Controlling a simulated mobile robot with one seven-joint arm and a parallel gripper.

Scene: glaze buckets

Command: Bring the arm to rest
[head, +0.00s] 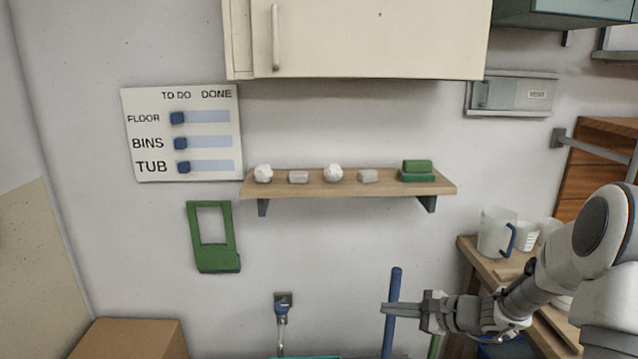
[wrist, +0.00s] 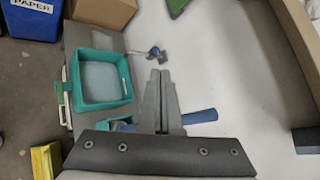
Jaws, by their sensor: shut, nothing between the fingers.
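My gripper (head: 388,309) is at the lower right of the head view, at the end of my arm, pointing left. Its fingers are together with nothing between them. In the wrist view the shut fingers (wrist: 160,78) stand at the middle. In the head view the gripper overlaps an upright blue handle (head: 395,283); I cannot tell whether they touch. A blue handle also shows beside the fingers in the wrist view (wrist: 203,116).
A teal tub (wrist: 78,82) lies left of the fingers, near a wall tap (head: 283,308). A shelf (head: 345,187) holds white lumps, pale blocks and green pieces. A workbench (head: 487,268) with a jug (head: 495,235) is at right. A cardboard box (head: 130,340) stands lower left.

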